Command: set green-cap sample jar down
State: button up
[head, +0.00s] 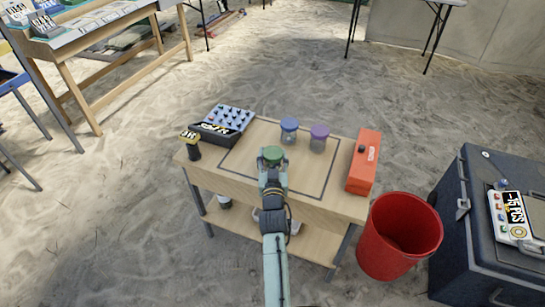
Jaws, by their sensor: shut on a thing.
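The green-cap sample jar (272,155) is at the end of my gripper (272,166), near the middle of the small wooden table (232,177). My gripper is shut on the jar. The green cap shows above the fingers, and most of the jar's body is hidden. I cannot tell whether its base touches the tabletop. It appears over the dark outlined rectangle on the table. A blue-cap jar (289,131) and a purple-cap jar (318,137) stand upright behind it, apart from it.
A dark tray of small vials (226,123) and a small black stand with a yellow label (192,146) are on the table's left. An orange box (363,161) is on its right. A red bucket (399,236) and dark case (480,230) stand right of the table.

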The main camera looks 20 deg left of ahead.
aim_at(273, 163)
jog(key=shift+s+r, duration=0.15)
jog(key=shift+r, duration=0.1)
jog(key=shift+f, duration=0.25)
jog(key=o, duration=1.5)
jog(key=shift+c, duration=0.2)
jog(key=shift+r, duration=0.15)
jog(key=b+v, duration=0.2)
jog(key=v, duration=0.4)
jog(key=shift+s+d, duration=0.2)
jog(key=shift+s, duration=0.15)
jog(key=shift+s+d, duration=0.1)
jog(key=shift+s, duration=0.25)
jog(key=shift+r, duration=0.1)
